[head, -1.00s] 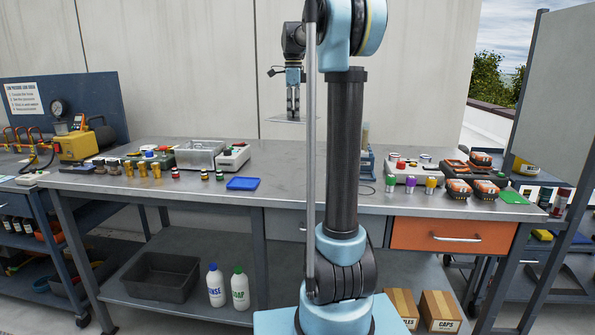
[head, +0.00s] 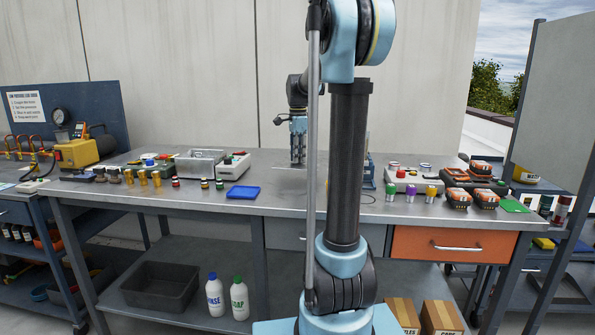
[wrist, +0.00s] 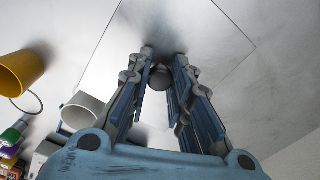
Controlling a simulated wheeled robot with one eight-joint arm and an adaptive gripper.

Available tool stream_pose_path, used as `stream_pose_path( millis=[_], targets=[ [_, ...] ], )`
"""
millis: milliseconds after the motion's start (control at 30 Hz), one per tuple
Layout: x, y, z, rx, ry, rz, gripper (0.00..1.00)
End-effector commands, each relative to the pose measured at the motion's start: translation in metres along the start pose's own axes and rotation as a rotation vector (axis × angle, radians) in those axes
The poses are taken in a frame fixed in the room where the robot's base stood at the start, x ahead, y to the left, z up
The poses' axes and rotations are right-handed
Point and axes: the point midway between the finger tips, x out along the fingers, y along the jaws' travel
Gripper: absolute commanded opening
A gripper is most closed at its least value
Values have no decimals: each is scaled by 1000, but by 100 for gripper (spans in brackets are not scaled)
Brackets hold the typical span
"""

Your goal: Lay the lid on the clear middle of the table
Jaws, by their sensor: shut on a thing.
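The lid (wrist: 215,55) is a thin, flat, square grey plate with a small round knob (wrist: 160,78). In the wrist view my gripper (wrist: 163,62) is shut on the knob, with one finger on each side. In the head view my gripper (head: 298,160) points down over the middle of the table (head: 262,225), and the lid (head: 284,167) shows as a thin pale edge under it. The lid looks level and at or just above the tabletop; I cannot tell whether it touches. My arm hides its right part in the head view.
A blue rack (head: 369,172), coloured-cap cylinders and orange-topped packs (head: 487,198) stand right.

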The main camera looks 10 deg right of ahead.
Motion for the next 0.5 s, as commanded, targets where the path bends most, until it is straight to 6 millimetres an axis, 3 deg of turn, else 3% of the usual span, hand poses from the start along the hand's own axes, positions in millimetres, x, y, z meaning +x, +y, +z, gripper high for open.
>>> stream_pose_path(
  millis=[233, 500],
  targets=[
    [16, -1, 0, 0, 0, 0, 0],
    [47, 0, 0, 0, 0, 0, 0]
  ],
)
